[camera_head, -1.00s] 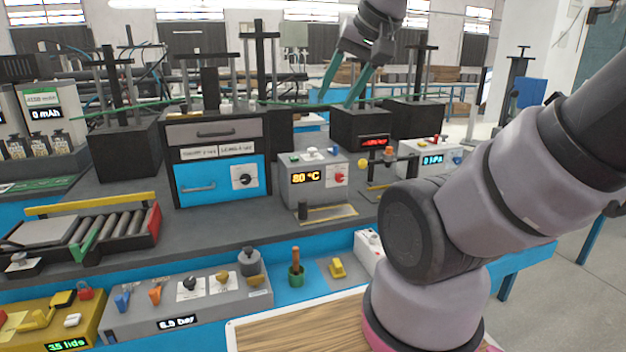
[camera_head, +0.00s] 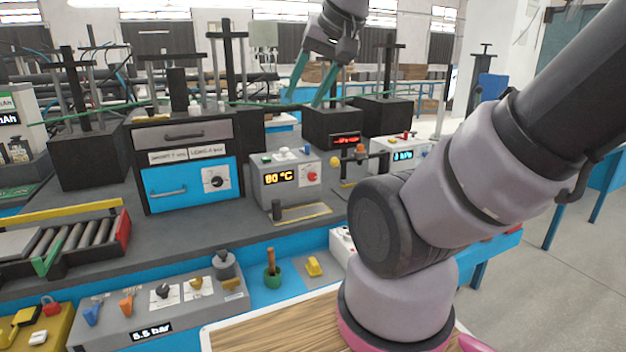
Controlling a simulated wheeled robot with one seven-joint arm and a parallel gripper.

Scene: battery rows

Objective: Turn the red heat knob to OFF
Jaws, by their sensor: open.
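The red heat knob (camera_head: 312,177) is on the front right of a small grey heater box (camera_head: 286,192) whose display reads 80 °C. A white label plate lies behind the knob; its markings are too small to read. My gripper (camera_head: 313,101) is high above and behind the box, slightly right of it in the picture, with two green fingers pointing down and spread apart. It is open and empty, clear of the knob. Nothing covers the knob.
A cabinet with a blue drawer (camera_head: 190,183) stands left of the heater box. A stand with a red display (camera_head: 346,140) and a white box reading kPa (camera_head: 400,152) stand to its right. A grey valve panel (camera_head: 165,305) lies in front.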

